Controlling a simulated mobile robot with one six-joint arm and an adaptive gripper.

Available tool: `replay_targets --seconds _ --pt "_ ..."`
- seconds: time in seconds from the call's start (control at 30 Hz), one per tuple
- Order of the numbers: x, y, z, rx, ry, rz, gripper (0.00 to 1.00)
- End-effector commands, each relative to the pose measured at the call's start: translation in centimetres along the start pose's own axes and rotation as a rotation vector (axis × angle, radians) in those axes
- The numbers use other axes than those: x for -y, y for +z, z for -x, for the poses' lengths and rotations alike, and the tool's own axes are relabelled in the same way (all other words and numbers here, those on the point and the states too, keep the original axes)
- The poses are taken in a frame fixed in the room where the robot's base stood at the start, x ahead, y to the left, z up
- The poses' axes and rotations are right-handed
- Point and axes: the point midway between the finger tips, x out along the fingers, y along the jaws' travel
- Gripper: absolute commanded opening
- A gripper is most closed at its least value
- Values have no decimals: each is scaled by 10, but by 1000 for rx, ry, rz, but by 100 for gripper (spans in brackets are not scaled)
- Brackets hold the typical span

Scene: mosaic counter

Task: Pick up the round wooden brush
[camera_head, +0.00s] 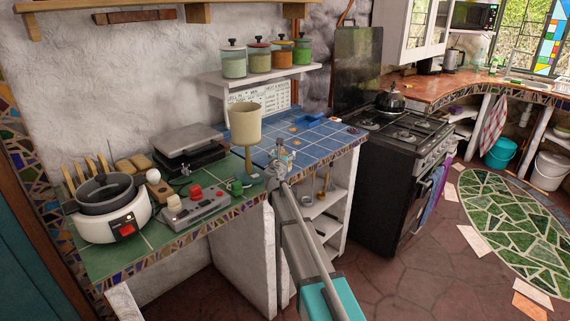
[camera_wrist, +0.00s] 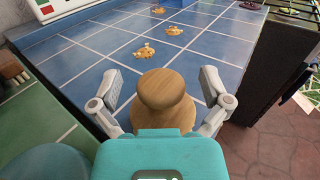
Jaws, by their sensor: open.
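The round wooden brush (camera_wrist: 163,92) shows in the wrist view as a rounded wooden knob above a wider wooden body. It stands on the blue tiled counter near its front edge. My gripper (camera_wrist: 160,86) is open, with one finger to the left of the brush and one to the right. Gaps show between the fingers and the knob. The teal gripper housing hides the lower front of the brush. In the head view my gripper (camera_head: 281,160) is over the front of the blue counter, and I cannot make out the brush there.
A beige lamp (camera_head: 246,122) stands left of my gripper. Several cookie-like pieces lie on the blue tiles (camera_wrist: 215,45). The green counter holds a rice cooker (camera_head: 112,212) and a grey device with red knobs (camera_head: 196,205). A black stove (camera_head: 398,175) stands to the right.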

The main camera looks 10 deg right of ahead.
Motion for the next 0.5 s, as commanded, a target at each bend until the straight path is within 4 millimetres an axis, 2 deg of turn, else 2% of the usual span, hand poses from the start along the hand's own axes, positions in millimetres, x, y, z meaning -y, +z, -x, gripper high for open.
replay_targets --seconds 0.27,0.5 --pt "0 0 0 0 0 0 95" --pt "0 0 0 0 0 0 51"
